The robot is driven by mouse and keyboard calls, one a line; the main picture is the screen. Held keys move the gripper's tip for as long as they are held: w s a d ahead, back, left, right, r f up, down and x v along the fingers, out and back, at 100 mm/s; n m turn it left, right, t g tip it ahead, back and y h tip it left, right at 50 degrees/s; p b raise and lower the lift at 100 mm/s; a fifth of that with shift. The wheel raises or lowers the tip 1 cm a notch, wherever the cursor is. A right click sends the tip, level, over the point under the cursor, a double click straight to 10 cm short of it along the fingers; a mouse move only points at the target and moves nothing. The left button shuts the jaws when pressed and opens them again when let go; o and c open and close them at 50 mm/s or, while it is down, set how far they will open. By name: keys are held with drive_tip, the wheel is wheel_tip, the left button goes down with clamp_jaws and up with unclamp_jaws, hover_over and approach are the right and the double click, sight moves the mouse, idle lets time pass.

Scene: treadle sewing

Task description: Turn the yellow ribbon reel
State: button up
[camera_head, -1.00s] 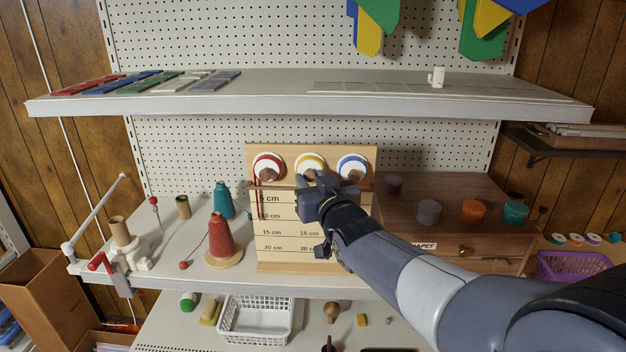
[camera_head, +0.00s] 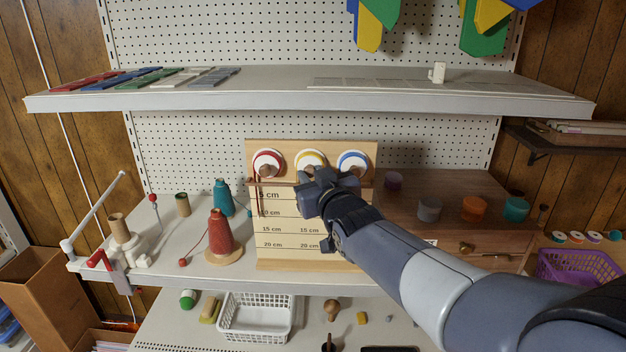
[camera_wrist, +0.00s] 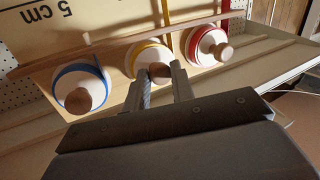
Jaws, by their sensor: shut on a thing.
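The yellow ribbon reel (camera_head: 309,158) is the middle of three white reels on an upright wooden board (camera_head: 289,257). In the head view its lower part is hidden behind my gripper (camera_head: 313,180). In the wrist view the yellow reel (camera_wrist: 141,52) faces me, with a brown wooden knob (camera_wrist: 158,72) at its centre. My gripper (camera_wrist: 160,82) is shut on this knob, one finger on each side. No hanging yellow ribbon end can be made out in the head view.
The red reel (camera_head: 267,160) and the blue reel (camera_head: 353,161) flank the yellow one closely. A wooden bar (camera_head: 270,184) crosses below the reels. A red thread cone (camera_head: 220,235) stands left of the board, and a wooden drawer cabinet (camera_head: 440,200) stands right.

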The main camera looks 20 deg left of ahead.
drive_tip(key=n+h+b, duration=0.1)
drive_tip(key=n+b, duration=0.1)
drive_tip(key=shift+n+g+b, duration=0.3)
drive_tip(key=shift+n+b, duration=0.05)
drive_tip(key=shift+n, duration=0.05)
drive_tip(key=shift+a+r+n+g+h+b, duration=0.1)
drive_tip(key=shift+n+g+h+b, duration=0.2)
drive_tip(key=shift+n+h+b, duration=0.5)
drive_tip(key=n, duration=0.1)
drive_tip(key=n+h, duration=0.1)
drive_tip(key=n, duration=0.1)
drive_tip(key=n+h, duration=0.1)
drive_tip(key=shift+a+r, duration=0.1)
drive_tip(key=shift+r, duration=0.2)
drive_tip(key=n+h, duration=0.1)
drive_tip(key=n, duration=0.1)
drive_tip(key=shift+s+a+r+n+h+p, duration=0.1)
drive_tip(key=shift+a+n+h+p, duration=0.05)
drive_tip(key=shift+n+h+p, duration=0.25)
drive_tip(key=n+h+p, duration=0.1)
drive_tip(key=n, duration=0.1)
drive_tip(key=shift+a+n+h, duration=0.15)
drive_tip(key=shift+n+h, duration=0.15)
drive_tip(key=shift+a+n+t+h+p, duration=0.1)
drive_tip(key=shift+n+t+h+p, duration=0.5)
drive_tip(key=shift+n+h, duration=0.4)
drive_tip(key=shift+s+n+t+h+p, duration=0.1)
drive_tip(key=shift+n+t+h+p, duration=0.35)
drive_tip(key=shift+n, duration=0.75)
drive_tip(key=shift+f, duration=0.2)
